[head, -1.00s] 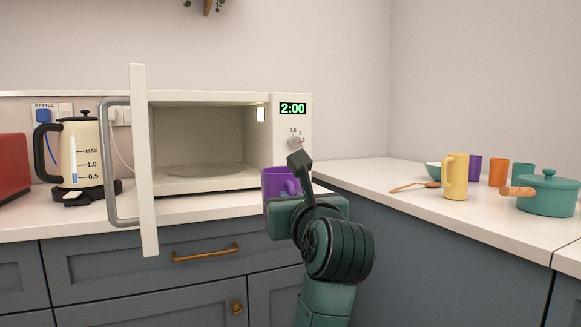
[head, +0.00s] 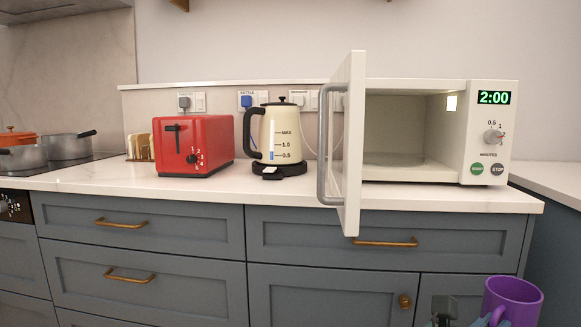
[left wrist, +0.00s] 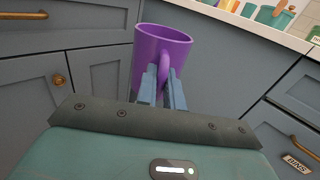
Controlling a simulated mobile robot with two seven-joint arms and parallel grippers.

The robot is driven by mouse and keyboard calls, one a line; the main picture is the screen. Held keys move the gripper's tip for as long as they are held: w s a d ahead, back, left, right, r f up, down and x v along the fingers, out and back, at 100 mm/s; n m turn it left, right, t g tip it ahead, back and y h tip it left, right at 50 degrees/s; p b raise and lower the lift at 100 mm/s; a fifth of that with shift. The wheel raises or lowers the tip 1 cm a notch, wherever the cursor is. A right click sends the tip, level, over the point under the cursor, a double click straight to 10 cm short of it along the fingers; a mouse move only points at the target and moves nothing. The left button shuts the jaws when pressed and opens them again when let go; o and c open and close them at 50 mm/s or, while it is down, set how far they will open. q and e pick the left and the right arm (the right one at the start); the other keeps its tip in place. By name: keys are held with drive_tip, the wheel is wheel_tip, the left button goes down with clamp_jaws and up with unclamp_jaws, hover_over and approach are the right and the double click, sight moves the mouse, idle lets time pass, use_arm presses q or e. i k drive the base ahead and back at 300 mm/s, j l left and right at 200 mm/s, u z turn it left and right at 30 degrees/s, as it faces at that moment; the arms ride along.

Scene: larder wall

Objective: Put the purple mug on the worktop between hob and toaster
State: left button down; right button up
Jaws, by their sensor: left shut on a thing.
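The purple mug (head: 512,298) is at the bottom right of the head view, in front of the drawers and below worktop level. In the left wrist view the mug (left wrist: 150,45) is roughly upright. My left gripper (left wrist: 163,85) is shut on the mug's handle. The red toaster (head: 195,146) stands on the worktop (head: 85,180), left of centre. The dark hob (head: 20,172) is at the far left with pans on it. Bare worktop shows between hob and toaster, towards the front. My right gripper is not in view.
Bread slices (head: 141,147) stand against the toaster's left side, at the back. A cream kettle (head: 281,132) stands right of the toaster. The microwave (head: 490,140) has its door (head: 350,150) open, jutting past the worktop's front edge.

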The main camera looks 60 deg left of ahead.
sight(108, 174)
drive_tip(key=k+j, duration=0.2)
drive_tip(key=j, duration=0.2)
drive_tip(key=k+j, duration=0.25)
drive_tip(key=j, duration=0.15)
drive_tip(key=k+j, duration=0.2)
drive_tip(key=j, duration=0.2)
drive_tip(key=k+j, duration=0.2)
drive_tip(key=j, duration=0.2)
drive_tip(key=k+j, duration=0.25)
drive_tip(key=j, duration=0.15)
drive_tip(key=k+j, duration=0.2)
drive_tip(key=j, duration=0.2)
drive_tip(key=k+j, duration=0.2)
drive_tip(key=j, duration=0.25)
drive_tip(key=k+j, duration=0.25)
drive_tip(key=j, duration=0.15)
